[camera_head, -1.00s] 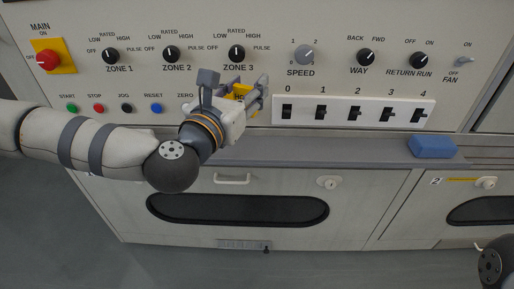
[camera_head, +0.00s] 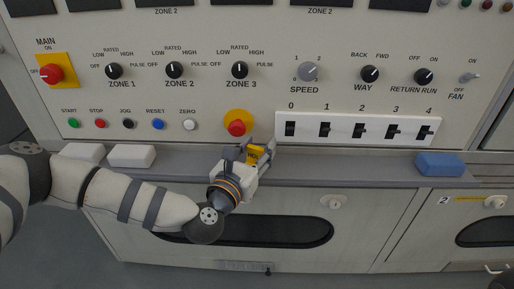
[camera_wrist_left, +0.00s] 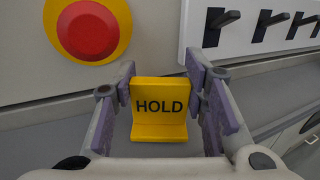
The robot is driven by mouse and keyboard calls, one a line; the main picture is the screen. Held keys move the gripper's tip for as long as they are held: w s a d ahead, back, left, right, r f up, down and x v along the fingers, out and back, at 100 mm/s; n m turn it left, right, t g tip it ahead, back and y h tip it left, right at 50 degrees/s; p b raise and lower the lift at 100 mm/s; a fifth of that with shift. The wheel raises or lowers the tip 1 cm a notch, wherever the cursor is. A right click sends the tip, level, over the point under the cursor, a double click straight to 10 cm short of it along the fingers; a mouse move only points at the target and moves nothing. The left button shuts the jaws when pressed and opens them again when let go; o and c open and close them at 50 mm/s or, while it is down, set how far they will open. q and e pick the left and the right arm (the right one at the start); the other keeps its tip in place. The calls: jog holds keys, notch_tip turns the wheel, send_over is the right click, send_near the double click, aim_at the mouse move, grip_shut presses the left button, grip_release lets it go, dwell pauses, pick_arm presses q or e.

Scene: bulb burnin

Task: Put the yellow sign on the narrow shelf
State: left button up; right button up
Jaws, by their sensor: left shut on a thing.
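The yellow sign (camera_wrist_left: 160,108) reads HOLD and has a bent foot at its bottom; it also shows in the head view (camera_head: 256,153). My left gripper (camera_head: 258,156) is shut on the sign, with one finger on each side of it in the left wrist view (camera_wrist_left: 165,100). The narrow shelf (camera_head: 340,169) is the grey ledge running along below the panel. The gripper holds the sign at the shelf, below the red stop button. I cannot tell whether the sign's foot touches the shelf. My right gripper is not in view.
Two white blocks (camera_head: 131,155) lie on the shelf at the left, and a blue block (camera_head: 440,164) lies at the right. The red stop button (camera_head: 237,128) and the switch strip (camera_head: 357,129) are close above the gripper. The shelf between gripper and blue block is clear.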

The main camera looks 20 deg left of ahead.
pick_arm(q)
jog(key=shift+f, duration=0.25)
jog(key=o, duration=1.2)
jog(key=shift+r, duration=0.1)
jog(key=shift+c, duration=0.2)
jog(key=shift+r, duration=0.1)
jog(key=shift+s+r, duration=0.1)
jog(key=shift+s, duration=0.1)
jog(key=s+a, duration=0.1)
jog(key=s, duration=1)
jog(key=shift+s, duration=0.3)
